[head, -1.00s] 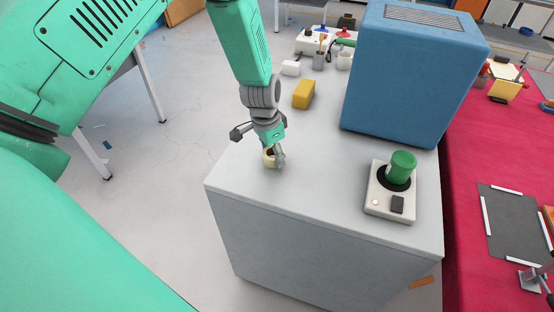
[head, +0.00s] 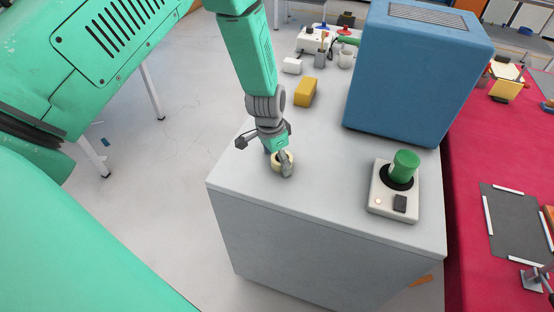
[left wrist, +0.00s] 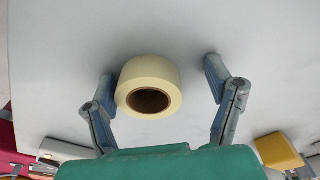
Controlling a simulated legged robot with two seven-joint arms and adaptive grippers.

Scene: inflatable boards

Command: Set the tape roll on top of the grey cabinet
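The cream tape roll (head: 283,162) appears to rest on the top of the grey cabinet (head: 325,205), near its front left edge. In the left wrist view the roll (left wrist: 150,70) shows its dark hole towards the camera. My left gripper (head: 281,163) is down around the roll. In the left wrist view its two fingers (left wrist: 160,76) are spread wider than the roll, with a clear gap on the right and the left finger very close; I cannot tell if that one touches. My right gripper is not in view.
A blue box (head: 415,75) and a white device with a green knob (head: 392,203) stand on the cabinet's right side. A yellow block (head: 306,92) and small items are farther back. A red table (head: 490,155) adjoins the right. The front middle top is clear.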

